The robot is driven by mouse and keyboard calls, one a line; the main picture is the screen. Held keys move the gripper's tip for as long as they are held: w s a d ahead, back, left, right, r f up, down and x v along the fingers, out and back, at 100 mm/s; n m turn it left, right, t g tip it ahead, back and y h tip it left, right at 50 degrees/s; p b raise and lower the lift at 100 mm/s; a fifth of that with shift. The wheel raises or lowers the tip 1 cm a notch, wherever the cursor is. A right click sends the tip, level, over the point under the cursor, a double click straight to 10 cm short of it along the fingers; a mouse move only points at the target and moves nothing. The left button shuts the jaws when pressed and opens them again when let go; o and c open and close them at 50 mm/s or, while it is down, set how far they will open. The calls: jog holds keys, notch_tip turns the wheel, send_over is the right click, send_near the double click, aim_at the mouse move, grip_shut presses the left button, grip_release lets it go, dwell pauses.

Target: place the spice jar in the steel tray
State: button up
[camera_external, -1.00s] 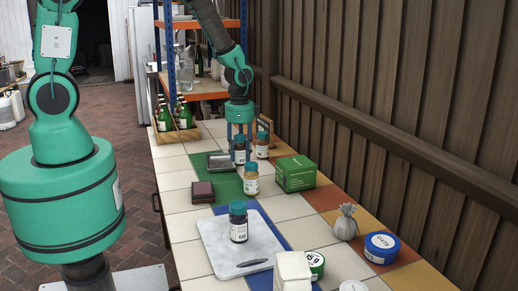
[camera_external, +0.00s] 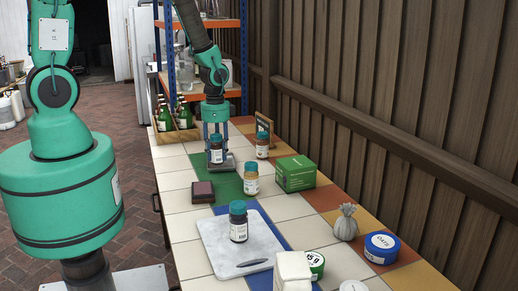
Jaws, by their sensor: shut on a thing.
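The spice jar (camera_external: 216,155), dark with a white label, is upright between the fingers of my gripper (camera_external: 216,141) in the outside view. My gripper points down and is shut on the jar. The small steel tray (camera_external: 231,165) lies on the green tiles beneath the jar, partly hidden by it. The jar's base overlaps the tray in the picture; I cannot tell whether it touches the tray floor.
A green box (camera_external: 295,173) is to the right, a brown wallet-like block (camera_external: 202,192) in front, a bottle crate (camera_external: 180,134) behind left.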

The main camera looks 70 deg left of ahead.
jog(key=shift+n, duration=0.4)
jog(key=s+a, duration=0.1)
jog(key=s, duration=0.2)
jog(key=s+p, duration=0.1)
jog(key=s, duration=0.3)
jog(key=s+a+p, duration=0.1)
jog(key=s, duration=0.3)
jog(key=shift+s+a+r, duration=0.25)
jog(key=shift+a+r, duration=0.1)
jog(key=shift+w, duration=0.1)
jog(key=w+a, duration=0.2)
jog(key=w, duration=0.3)
jog(key=w+a+f+b, duration=0.1)
jog(key=w+a, duration=0.1)
jog(key=w, duration=0.2)
jog(key=w+a, duration=0.2)
jog(key=w, duration=0.3)
jog(key=shift+w+f, duration=0.25)
jog(key=shift+w, duration=0.1)
jog(key=shift+f+b, duration=0.45)
jog(key=shift+f, duration=1.3)
jog(key=shift+f, duration=0.1)
jog(key=o, duration=1.2)
jog(key=shift+o, duration=0.2)
